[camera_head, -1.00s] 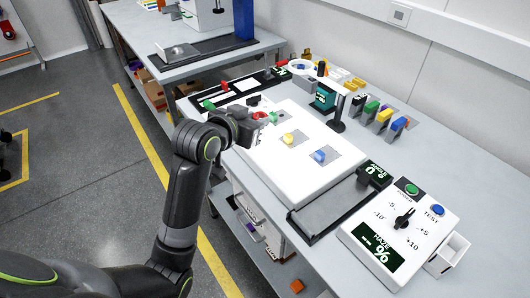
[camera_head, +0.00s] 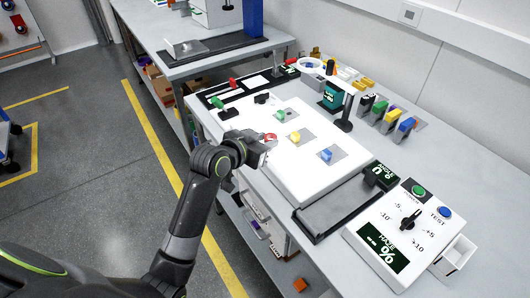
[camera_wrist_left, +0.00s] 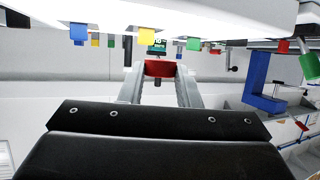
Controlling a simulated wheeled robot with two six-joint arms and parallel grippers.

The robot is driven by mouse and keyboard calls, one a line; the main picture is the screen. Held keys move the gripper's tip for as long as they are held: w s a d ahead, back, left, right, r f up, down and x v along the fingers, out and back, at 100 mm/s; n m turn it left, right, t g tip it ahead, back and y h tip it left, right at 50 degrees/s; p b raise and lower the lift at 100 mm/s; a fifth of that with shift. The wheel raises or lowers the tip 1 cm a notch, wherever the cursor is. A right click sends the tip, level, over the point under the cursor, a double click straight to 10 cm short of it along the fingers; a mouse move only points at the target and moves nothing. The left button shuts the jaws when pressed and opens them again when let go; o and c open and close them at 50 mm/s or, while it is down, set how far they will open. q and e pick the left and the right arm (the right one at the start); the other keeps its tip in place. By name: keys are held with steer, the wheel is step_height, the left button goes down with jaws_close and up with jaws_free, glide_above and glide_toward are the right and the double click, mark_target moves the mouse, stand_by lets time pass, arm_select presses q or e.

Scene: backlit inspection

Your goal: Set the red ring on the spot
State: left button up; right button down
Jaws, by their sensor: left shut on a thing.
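My left gripper (camera_head: 268,143) is shut on the red ring (camera_head: 271,137), near the left edge of the white panel (camera_head: 290,175). In the left wrist view the red ring (camera_wrist_left: 160,68) sits between the two finger ends. A green piece (camera_head: 281,114), a yellow piece (camera_head: 295,137) and a blue piece (camera_head: 326,155) stand on grey patches on the panel. I cannot tell which mark is the spot; the gripper hides part of the panel's left edge. My right gripper is not in view.
A control box (camera_head: 400,230) with buttons and a dial stands at the front right. A dark tray (camera_head: 335,208) lies along the panel's near side. A lamp post (camera_head: 347,115) and several coloured blocks (camera_head: 393,116) stand behind. The panel's front part is clear.

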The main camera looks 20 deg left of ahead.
arm_select(q)
step_height(320, 180, down, 4)
steer(key=shift+f+p, duration=0.1)
steer(key=shift+p, duration=0.35)
steer(key=shift+f, duration=0.1)
steer(key=shift+f, duration=0.1)
steer(key=shift+f, duration=0.15)
steer(key=o, duration=0.9)
steer(key=shift+o, duration=0.2)
steer(key=shift+b, duration=0.5)
steer(key=b+v, duration=0.1)
steer(key=v, duration=1.6)
steer(key=shift+r, duration=0.4)
